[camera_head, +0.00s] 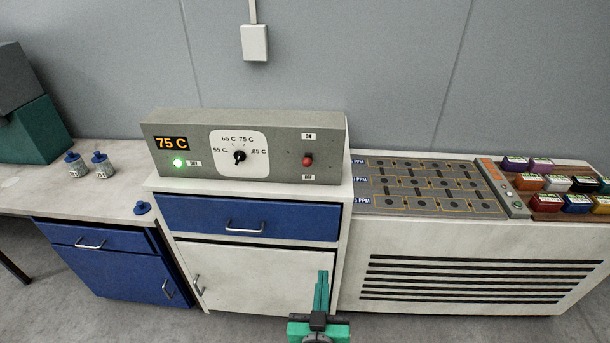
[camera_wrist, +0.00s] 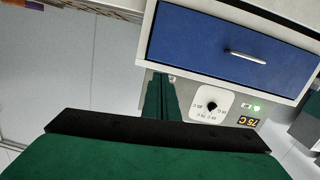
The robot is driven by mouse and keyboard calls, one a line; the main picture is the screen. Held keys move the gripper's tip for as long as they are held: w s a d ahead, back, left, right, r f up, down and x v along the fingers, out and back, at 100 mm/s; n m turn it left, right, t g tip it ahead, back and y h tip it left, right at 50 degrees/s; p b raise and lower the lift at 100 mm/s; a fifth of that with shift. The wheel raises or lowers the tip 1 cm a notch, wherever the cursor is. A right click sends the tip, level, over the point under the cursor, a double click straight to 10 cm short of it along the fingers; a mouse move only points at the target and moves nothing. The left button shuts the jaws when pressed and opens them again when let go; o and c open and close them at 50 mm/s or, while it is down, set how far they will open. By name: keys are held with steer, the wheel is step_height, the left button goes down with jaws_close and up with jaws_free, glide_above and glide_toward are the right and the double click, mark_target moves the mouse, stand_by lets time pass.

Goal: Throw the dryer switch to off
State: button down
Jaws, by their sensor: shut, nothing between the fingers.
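The dryer switch (camera_head: 308,160) is a small red-tipped toggle at the right of the grey control panel (camera_head: 270,123). An ON label is above it and an OFF label below; its exact tilt is too small to tell. The panel's display (camera_head: 172,143) reads 75 C, and a green light (camera_head: 180,162) is lit under it. My green gripper (camera_head: 322,275) is shut and empty, in front of the white cabinet, below and apart from the switch. In the wrist view, the panel is upside down and my shut fingers (camera_wrist: 160,85) hide the switch area.
A temperature dial (camera_head: 239,157) sits mid-panel. Below is a closed blue drawer (camera_head: 250,218) with a protruding handle. Two bottles (camera_head: 88,165) stand at left. Space before the panel is free.

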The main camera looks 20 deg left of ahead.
steer(key=w+a+r+n+y, duration=0.1)
steer(key=w+a+r, duration=0.4)
steer(key=w+r, duration=0.55)
step_height(320, 180, up, 13)
steer(key=n+y, duration=0.1)
glide_above(305, 159)
steer(key=shift+s+d+f+t, duration=0.15)
steer(key=shift+s+f, duration=0.15)
steer(key=shift+f, duration=0.3)
steer(key=shift+s+f+t, duration=0.1)
steer(key=shift+s+f, duration=0.15)
steer(key=shift+f, duration=0.3)
steer(key=shift+s+d+f+t, duration=0.15)
steer(key=shift+s+f, duration=0.15)
steer(key=shift+f, duration=0.3)
steer(key=shift+a, duration=0.15)
